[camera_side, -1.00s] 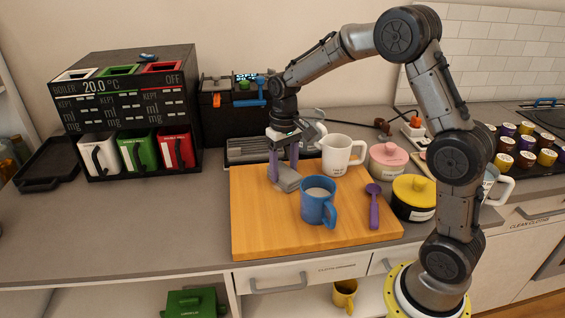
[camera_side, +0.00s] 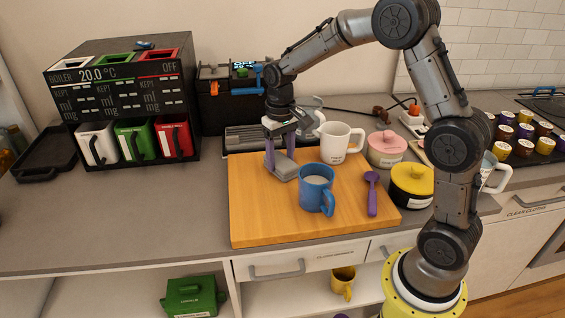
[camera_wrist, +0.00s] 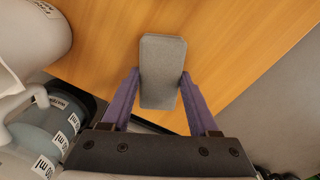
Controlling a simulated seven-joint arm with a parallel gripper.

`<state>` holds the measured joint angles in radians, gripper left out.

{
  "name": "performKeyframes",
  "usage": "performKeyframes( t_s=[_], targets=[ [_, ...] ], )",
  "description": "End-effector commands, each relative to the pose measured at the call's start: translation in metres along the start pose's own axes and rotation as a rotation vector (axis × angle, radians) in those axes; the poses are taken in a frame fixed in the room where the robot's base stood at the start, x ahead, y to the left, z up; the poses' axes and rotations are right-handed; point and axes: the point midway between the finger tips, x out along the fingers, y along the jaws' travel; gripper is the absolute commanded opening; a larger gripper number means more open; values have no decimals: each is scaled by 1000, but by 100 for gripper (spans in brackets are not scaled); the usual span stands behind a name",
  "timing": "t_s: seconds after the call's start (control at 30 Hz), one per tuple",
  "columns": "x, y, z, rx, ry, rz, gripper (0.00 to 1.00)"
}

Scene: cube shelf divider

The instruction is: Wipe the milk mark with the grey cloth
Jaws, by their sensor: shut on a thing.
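The grey cloth (camera_side: 285,171) is a folded block at the wooden board's left part, left of the blue mug. My gripper (camera_side: 281,160) points down with its purple fingers shut on the cloth. In the wrist view the cloth (camera_wrist: 162,75) sits between the two fingers. It is on or just above the board; I cannot tell which. No milk mark shows in any view; it may be hidden under the cloth or behind my gripper.
A blue mug (camera_side: 316,189) with white liquid stands close right of the cloth. A white jug (camera_side: 338,143) stands behind. A purple spoon (camera_side: 372,195) lies right on the wooden board (camera_side: 265,225). The board's front left is clear.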

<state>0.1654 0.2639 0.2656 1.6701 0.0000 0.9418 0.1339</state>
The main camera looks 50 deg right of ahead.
Motion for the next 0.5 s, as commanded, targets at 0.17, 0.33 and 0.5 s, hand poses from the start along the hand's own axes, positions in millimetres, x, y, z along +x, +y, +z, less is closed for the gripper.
performKeyframes(
  t_s=[0.17, 0.33, 0.5],
  targets=[
    [1, 8, -15, 0, -1, 1, 0],
    [1, 16, -28, 1, -1, 1, 0],
    [1, 23, -42, 1, -1, 0, 0]
  ],
)
